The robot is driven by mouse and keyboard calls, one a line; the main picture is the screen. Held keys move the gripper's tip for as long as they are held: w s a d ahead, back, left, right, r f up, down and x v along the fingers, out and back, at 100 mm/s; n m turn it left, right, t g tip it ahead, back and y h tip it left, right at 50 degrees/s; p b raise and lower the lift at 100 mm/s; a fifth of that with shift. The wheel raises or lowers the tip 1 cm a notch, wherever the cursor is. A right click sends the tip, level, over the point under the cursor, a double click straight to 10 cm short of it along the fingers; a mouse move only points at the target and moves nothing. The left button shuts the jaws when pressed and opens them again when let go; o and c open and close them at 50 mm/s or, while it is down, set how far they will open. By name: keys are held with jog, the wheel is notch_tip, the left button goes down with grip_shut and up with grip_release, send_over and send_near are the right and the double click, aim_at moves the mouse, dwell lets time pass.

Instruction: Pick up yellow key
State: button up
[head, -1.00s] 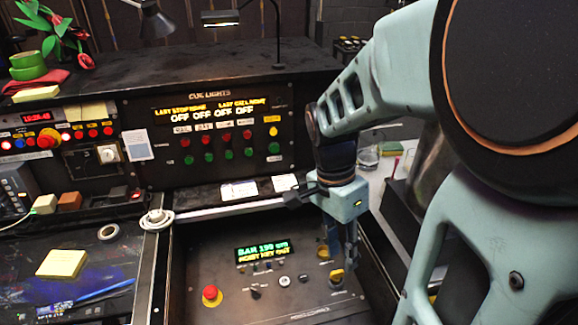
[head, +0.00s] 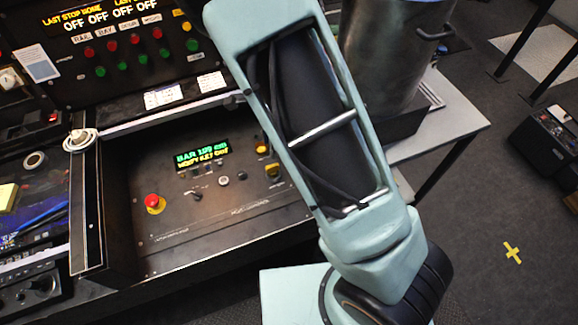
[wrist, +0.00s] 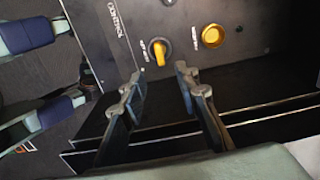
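The yellow key (wrist: 158,52) is a small yellow turn knob on the black control panel (head: 170,230). In the wrist view it stands just beyond my open fingertips, apart from them and near the middle of the gap. In the head view the yellow key (head: 272,170) shows at the panel's right side, beside my arm. A round yellow button (wrist: 212,36) sits to its right in the wrist view. My gripper (wrist: 160,86) is open and nothing is between its fingers. In the head view my arm hides the gripper.
A red stop button (head: 153,202) and a lit display (head: 202,154) are on the same panel. A large metal pot (head: 390,65) stands on a white table (head: 462,128) to the right. A raised panel of cue lights (head: 120,40) is behind.

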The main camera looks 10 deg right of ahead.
send_over(272, 165)
jog(key=f, duration=0.6)
jog(key=shift+w+d+b, duration=0.1)
jog(key=shift+d+b, duration=0.1)
jog(key=shift+b, duration=0.1)
jog(key=shift+s+a+f, duration=0.1)
jog(key=shift+f, duration=1.3)
jog(key=shift+s+a+f, duration=0.1)
jog(key=shift+f, duration=1.25)
jog(key=shift+c, duration=0.6)
grip_shut()
